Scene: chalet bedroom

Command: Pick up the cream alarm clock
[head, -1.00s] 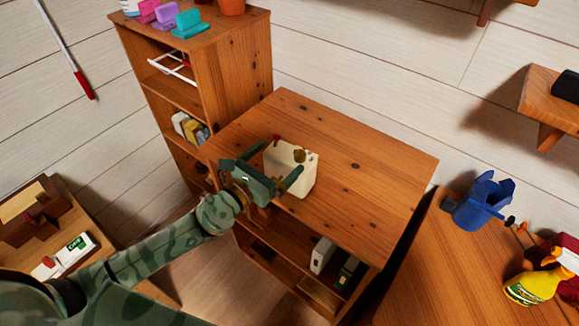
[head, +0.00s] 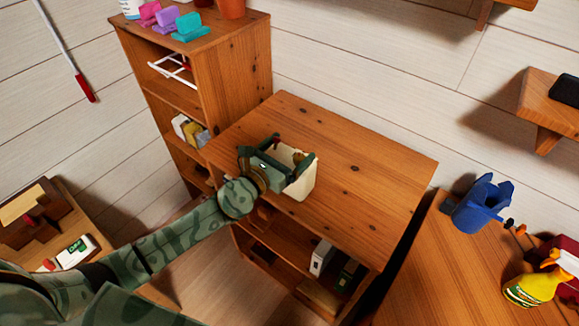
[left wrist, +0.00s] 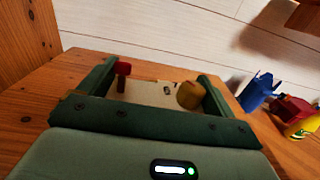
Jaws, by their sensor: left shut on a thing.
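The cream alarm clock (head: 301,186) stands on the wooden cabinet top (head: 360,170), near its left front corner. It is a boxy cream body; a red knob and a brownish-yellow knob show on it in the left wrist view, where its cream top (left wrist: 150,92) lies between the fingers. My left gripper (head: 288,166) is shut on the clock, with a finger on either side of it. It also shows in the left wrist view (left wrist: 160,88). The gripper hides part of the clock in the head view. My right gripper is not in view.
A taller shelf (head: 235,70) with coloured items on top stands behind left. A desk at the right holds a blue pot (head: 482,204) and a yellow bottle (head: 530,288). The right part of the cabinet top is clear. A wall shelf (head: 550,105) hangs at right.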

